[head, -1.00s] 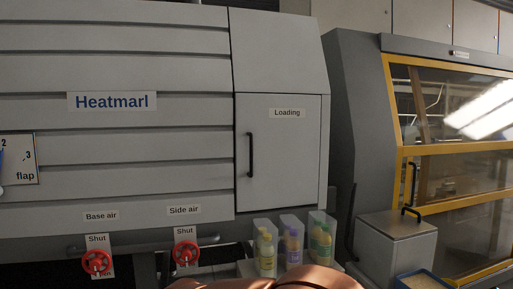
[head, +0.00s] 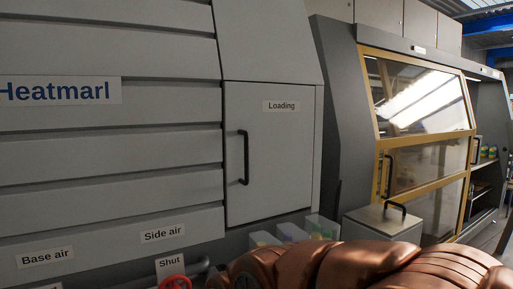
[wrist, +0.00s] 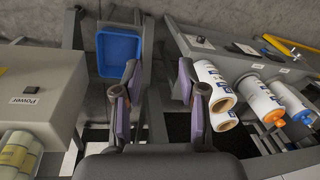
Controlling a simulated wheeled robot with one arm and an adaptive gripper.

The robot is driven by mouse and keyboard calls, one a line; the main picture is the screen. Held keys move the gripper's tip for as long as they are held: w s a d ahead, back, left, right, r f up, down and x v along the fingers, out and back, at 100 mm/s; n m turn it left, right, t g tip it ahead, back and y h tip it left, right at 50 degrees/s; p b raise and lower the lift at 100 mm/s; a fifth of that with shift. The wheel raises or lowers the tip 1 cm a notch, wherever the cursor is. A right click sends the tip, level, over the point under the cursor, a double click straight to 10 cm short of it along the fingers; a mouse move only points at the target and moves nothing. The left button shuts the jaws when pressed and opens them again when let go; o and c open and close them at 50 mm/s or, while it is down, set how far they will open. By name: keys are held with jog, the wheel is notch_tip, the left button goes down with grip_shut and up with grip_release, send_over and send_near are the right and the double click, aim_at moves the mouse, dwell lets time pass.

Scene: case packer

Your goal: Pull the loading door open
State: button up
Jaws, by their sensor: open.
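The loading door (head: 285,165) is a grey panel under the label "Loading" in the head view, and it looks closed, flush with the machine front. Its black vertical handle (head: 244,158) is near the door's left edge. My gripper (wrist: 158,88) shows in the wrist view with its two fingers apart and nothing between them. The wrist view shows neither the door nor the handle. In the head view my copper-coloured arm crosses the bottom right; the gripper itself is not seen there.
A yellow-framed glazed cabinet (head: 428,127) stands right of the machine, with a grey box (head: 383,226) before it. A red valve wheel (head: 174,282) is at the bottom. The wrist view shows a blue bin (wrist: 119,54), white rolls (wrist: 212,88) and a power box (wrist: 40,88).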

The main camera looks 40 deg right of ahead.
jog(key=w+a+r+n+t+y, duration=0.2)
jog(key=w+r+n+t+y, duration=0.3)
jog(key=w+r, duration=1.15)
jog(key=w+d+r+m+t+p, duration=0.2)
jog(key=w+d+r+t, duration=0.35)
jog(key=w+r, duration=0.35)
jog(key=m+t+h+p, duration=0.3)
jog(key=m+t+h, duration=0.15)
jog(key=t, duration=0.25)
send_near(248, 149)
jog(key=shift+n+h, duration=0.25)
jog(key=shift+n, duration=0.1)
jog(key=shift+w+a, duration=0.2)
jog(key=shift+w, duration=1.6)
jog(key=shift+w+a, duration=0.25)
jog(key=shift+w, duration=1.5)
jog(key=shift+w+a, duration=0.2)
jog(key=shift+w, duration=1.6)
grip_shut()
